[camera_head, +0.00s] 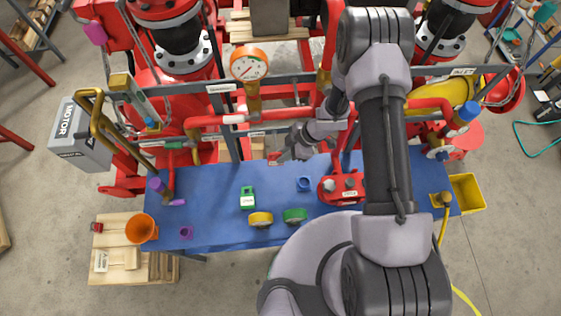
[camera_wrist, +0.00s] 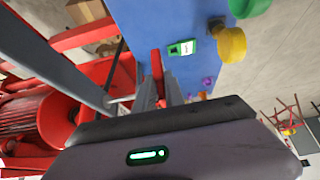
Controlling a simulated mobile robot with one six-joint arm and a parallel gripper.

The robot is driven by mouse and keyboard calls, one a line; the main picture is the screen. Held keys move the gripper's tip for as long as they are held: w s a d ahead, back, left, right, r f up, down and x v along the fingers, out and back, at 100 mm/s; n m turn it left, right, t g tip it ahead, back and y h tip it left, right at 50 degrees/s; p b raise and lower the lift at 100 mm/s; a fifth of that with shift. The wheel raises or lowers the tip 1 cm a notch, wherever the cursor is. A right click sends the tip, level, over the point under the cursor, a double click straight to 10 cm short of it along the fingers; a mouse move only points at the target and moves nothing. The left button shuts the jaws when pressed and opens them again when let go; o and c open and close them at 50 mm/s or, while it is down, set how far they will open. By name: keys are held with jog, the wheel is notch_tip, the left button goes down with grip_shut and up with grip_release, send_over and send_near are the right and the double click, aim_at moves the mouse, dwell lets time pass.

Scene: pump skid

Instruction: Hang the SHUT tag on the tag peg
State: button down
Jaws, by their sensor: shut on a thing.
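In the wrist view, my gripper (camera_wrist: 160,92) is shut on a narrow red piece (camera_wrist: 156,64), seen edge-on between the fingers. It looks like the SHUT tag, but no lettering shows. A short pale rod (camera_wrist: 121,99) sticks out from the grey rail (camera_wrist: 68,64) just left of my fingers in the wrist view. It may be the tag peg. The red piece appears apart from it.
A green tag with a white label (camera_head: 248,199) lies on the blue table (camera_head: 215,215). A pressure gauge (camera_head: 249,64) and red pipework (camera_head: 215,121) stand behind the table.

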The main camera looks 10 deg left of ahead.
jog(key=shift+s+d+f+b, duration=0.25)
jog(key=shift+s+f+b, duration=0.2)
jog(key=shift+b, duration=0.15)
dwell(0.5)
jog(key=shift+s, duration=0.1)
